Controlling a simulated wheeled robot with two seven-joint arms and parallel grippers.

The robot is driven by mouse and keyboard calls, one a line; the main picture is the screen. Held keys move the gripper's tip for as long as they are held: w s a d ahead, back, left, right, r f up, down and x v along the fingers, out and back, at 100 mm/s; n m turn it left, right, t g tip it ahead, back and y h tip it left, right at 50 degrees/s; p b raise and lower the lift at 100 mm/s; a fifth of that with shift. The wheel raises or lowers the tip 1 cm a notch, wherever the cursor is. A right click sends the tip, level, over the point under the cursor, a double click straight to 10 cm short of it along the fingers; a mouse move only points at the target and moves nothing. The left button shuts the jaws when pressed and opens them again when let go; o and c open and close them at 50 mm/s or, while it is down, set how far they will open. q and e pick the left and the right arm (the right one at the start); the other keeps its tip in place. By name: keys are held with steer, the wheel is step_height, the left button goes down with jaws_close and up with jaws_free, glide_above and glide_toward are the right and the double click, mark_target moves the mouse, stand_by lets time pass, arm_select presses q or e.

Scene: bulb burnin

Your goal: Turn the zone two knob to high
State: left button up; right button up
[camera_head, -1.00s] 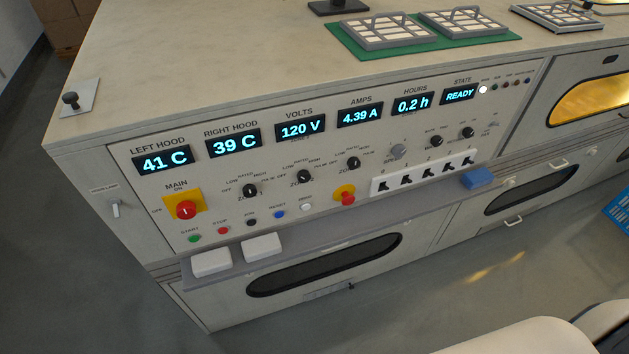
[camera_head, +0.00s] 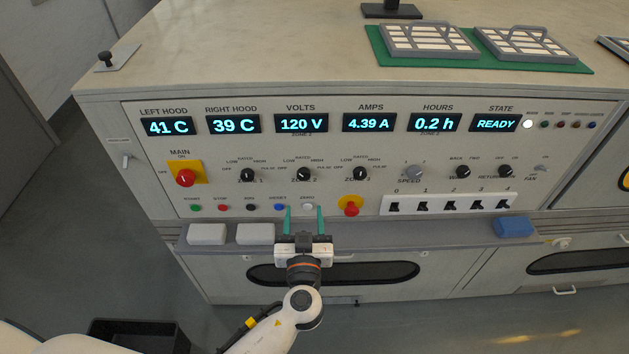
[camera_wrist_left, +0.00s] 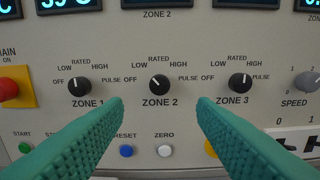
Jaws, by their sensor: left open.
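The zone two knob (camera_head: 304,174) is a small black dial in the middle of three on the control panel. It also shows in the left wrist view (camera_wrist_left: 159,85), where its white mark points up and left, toward LOW. HIGH is printed to its upper right. My left gripper (camera_head: 304,208) is open and empty, its teal fingers pointing at the panel below the knob. In the left wrist view the fingers (camera_wrist_left: 160,108) spread to either side, below the knob and apart from it. My right gripper is not in view.
The zone one knob (camera_wrist_left: 79,87) and zone three knob (camera_wrist_left: 240,84) flank it, marks up. Push buttons, including white ZERO (camera_wrist_left: 164,151), sit below. A red emergency button (camera_head: 351,207) is to the right. A ledge with white blocks (camera_head: 207,234) runs under the panel.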

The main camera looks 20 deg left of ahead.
mark_target(304, 177)
arm_select(q)
steer(key=p+x, duration=0.2)
steer(key=x, duration=0.7)
steer(key=shift+w+p, duration=0.25)
steer(key=shift+p, duration=0.05)
steer(key=shift+w+a+f, duration=0.1)
steer(key=shift+w+a, duration=0.15)
steer(key=shift+w, duration=0.3)
steer(key=c, duration=1)
steer(key=shift+f, duration=0.1)
